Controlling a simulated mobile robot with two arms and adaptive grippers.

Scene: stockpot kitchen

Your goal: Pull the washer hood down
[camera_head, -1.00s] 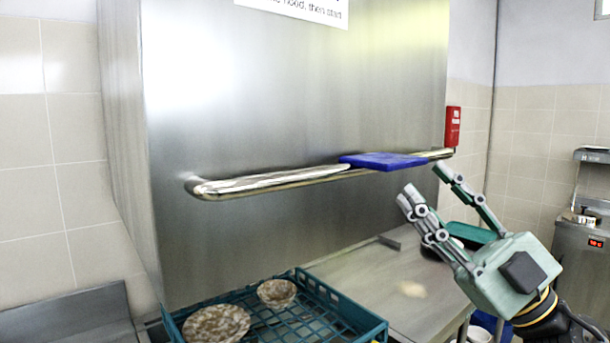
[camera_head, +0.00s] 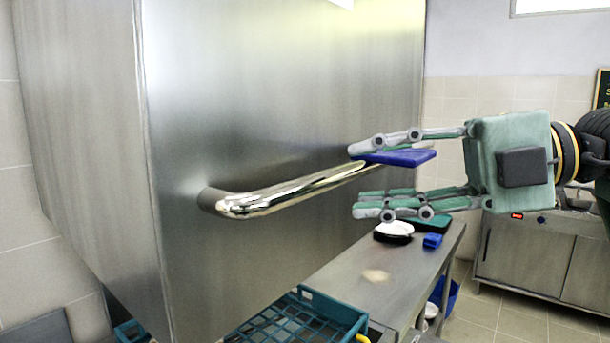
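The washer hood (camera_head: 260,100) is a tall, shiny steel box at the left and centre. A long polished bar handle (camera_head: 268,202) runs across its front face. My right gripper (camera_head: 361,181) comes in from the right and is open. Its upper finger is level with the blue piece and the top of the bar; its lower fingers are below the bar. I cannot tell whether they touch it. My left gripper is not in view.
A teal rack (camera_head: 300,325) stands below the hood. A steel counter (camera_head: 375,275) extends to the right, with a white bowl (camera_head: 394,229) and a small blue item (camera_head: 433,241) on it. A steel unit (camera_head: 530,255) stands at the back right.

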